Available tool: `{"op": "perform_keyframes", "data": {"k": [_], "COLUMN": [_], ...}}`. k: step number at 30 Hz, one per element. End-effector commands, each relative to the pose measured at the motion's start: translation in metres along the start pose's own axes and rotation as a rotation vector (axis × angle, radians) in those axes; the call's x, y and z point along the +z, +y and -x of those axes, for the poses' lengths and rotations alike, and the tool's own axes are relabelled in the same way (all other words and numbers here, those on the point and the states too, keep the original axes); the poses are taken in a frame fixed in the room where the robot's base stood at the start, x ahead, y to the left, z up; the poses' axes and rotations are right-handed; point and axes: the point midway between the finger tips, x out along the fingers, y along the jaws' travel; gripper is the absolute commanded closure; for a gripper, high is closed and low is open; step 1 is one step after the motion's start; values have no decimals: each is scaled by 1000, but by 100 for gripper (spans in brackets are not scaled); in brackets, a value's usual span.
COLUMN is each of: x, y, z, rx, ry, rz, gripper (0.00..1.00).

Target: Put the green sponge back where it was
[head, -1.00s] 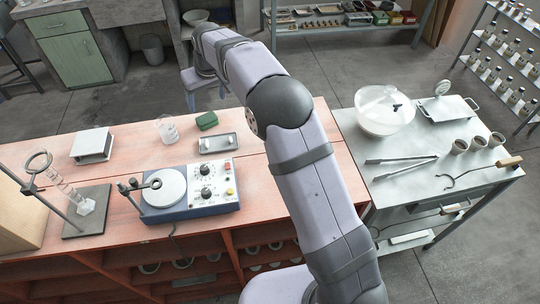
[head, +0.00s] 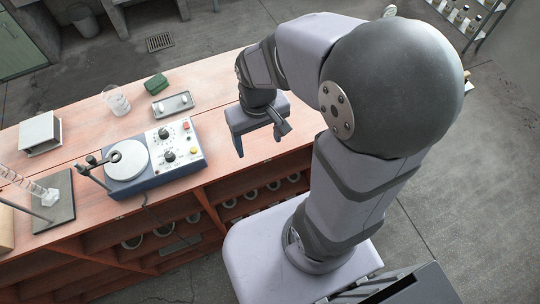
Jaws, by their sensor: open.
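The green sponge (head: 156,82) lies on the red-brown bench top (head: 205,85), near its back edge. It sits just behind a small grey tray (head: 160,114) and to the right of a glass beaker. My gripper (head: 260,144) is open and empty, with its jaws pointing down. In the picture it is to the right of and below the sponge, well apart from it, near the front right of the bench. No hand or jaw touches the sponge.
A blue device (head: 160,182) with a white round plate and knobs stands in front of the tray. A glass beaker (head: 115,100), a white block-like stand (head: 40,133) and a clamp stand (head: 62,212) are farther left. The bench top right of the tray looks clear.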

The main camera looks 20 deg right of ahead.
Motion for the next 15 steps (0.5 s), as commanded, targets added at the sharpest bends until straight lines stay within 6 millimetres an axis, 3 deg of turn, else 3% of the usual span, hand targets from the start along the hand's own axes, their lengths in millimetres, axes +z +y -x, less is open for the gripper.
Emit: {"op": "perform_keyframes", "data": {"k": [3, 6, 15], "x": [31, 45, 50], "y": [5, 6, 7], "z": [-7, -10, -12], "rx": [2, 3, 3], "ry": [-24, -35, -41], "rz": [-24, -35, -38], "gripper": [30, 30, 30]}}
